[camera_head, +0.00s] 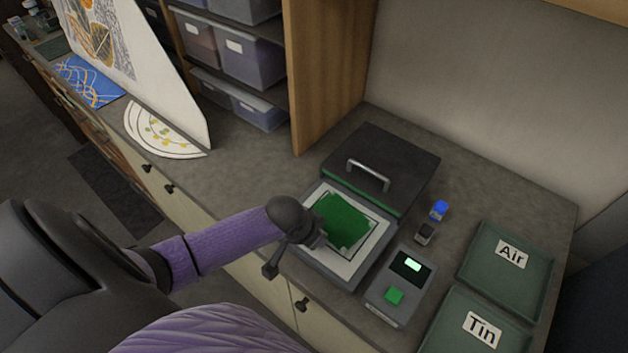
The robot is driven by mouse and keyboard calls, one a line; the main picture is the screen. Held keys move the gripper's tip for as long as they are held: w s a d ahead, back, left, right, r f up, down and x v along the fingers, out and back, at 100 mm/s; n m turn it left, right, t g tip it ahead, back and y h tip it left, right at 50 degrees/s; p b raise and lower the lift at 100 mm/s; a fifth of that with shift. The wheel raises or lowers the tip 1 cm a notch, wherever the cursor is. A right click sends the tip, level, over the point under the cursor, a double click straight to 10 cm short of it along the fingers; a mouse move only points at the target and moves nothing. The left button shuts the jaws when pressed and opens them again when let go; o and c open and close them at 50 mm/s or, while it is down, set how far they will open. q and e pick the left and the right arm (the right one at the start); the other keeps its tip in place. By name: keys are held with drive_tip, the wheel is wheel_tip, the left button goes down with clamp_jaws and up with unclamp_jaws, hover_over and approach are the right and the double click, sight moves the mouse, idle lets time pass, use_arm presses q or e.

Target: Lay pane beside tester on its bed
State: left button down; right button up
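The green pane (343,222) lies over or just above the white bed (350,272) of the tester, within the bed's dark outline. Whether it rests flat cannot be told. The tester's dark lid (400,158) with a metal handle is behind the bed, which is uncovered. My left gripper (316,238) is at the pane's left edge, above the bed's left side. Its fingertips are small and dark, so whether they grip the pane cannot be told. My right gripper is not in view.
A control box (414,283) with a lit display and green button stands right of the bed. Behind it is a small blue-topped item (438,209). Trays labelled Air (541,268) and Tin (458,338) are at the right. A wooden shelf side (322,70) rises behind.

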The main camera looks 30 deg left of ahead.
use_arm(q)
drive_tip(key=shift+f, duration=0.2)
idle(0.6)
drive_tip(key=shift+c, duration=1.5)
unclamp_jaws()
